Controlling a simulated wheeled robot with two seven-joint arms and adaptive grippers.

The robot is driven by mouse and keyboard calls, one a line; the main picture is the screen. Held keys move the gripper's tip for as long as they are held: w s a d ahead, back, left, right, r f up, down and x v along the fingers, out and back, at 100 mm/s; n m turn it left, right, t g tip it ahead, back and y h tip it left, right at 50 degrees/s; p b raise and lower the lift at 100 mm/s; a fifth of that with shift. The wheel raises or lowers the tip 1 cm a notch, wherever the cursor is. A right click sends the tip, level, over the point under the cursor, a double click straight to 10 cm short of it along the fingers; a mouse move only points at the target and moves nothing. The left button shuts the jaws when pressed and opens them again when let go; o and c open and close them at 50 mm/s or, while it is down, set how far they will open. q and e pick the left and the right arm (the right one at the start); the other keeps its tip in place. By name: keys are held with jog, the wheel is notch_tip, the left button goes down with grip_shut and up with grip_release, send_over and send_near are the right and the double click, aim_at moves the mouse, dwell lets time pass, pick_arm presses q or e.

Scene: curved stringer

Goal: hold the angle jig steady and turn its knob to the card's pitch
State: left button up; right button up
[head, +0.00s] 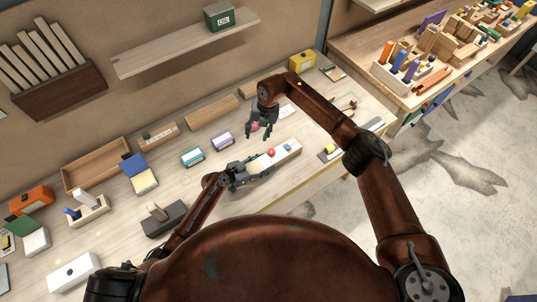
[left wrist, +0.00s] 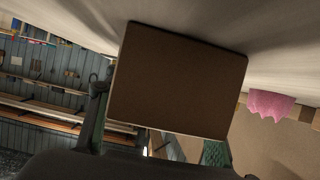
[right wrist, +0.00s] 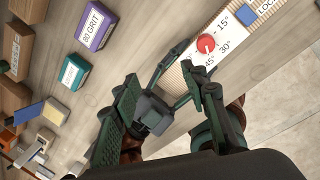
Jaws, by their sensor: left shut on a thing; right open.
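The angle jig (head: 291,149) is a pale bar lying on the bench, with a red knob (head: 271,152) and a small blue part. In the right wrist view its face (right wrist: 230,46) shows 15°, 30° and 45° marks around the red knob (right wrist: 206,43); its exact setting is unclear. My left gripper (head: 250,170) is shut on the jig's near end, a brown block face (left wrist: 180,80) in the left wrist view. My right gripper (head: 259,136) is open and empty above the bench, behind the jig and apart from the knob. I cannot identify the pitch card.
A purple 80 GRIT box (right wrist: 97,25) and a teal box (head: 192,156) stand left of the jig. A pink object (left wrist: 270,104) shows in the left wrist view. Wooden trays line the back of the bench, and a yellow box (head: 302,62) stands at the back right.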

jog(key=w+a+r+m+t+y, duration=0.25)
jog(key=a+r+y, duration=0.75)
jog(key=a+r, duration=0.8)
jog(key=w+r+m+t+y, duration=0.35)
jog(key=w+r+m, duration=0.2)
jog(key=r, duration=0.65)
jog(key=w+d+r+m+t+h, duration=0.2)
jog(key=w+d+m+t+h, duration=0.35)
jog(key=w+m, duration=0.55)
jog(key=w+d+f+m+h, duration=0.3)
jog(key=d+f+m+h, duration=0.1)
jog(key=d+f+m, duration=0.4)
jog(key=m+g+h, duration=0.3)
jog(key=g+h, duration=0.3)
jog(key=g, duration=0.6)
send_over(272, 151)
notch_tip(272, 151, down, 24)
notch_tip(272, 151, down, 12)
jog(key=shift+w+a+r, duration=0.1)
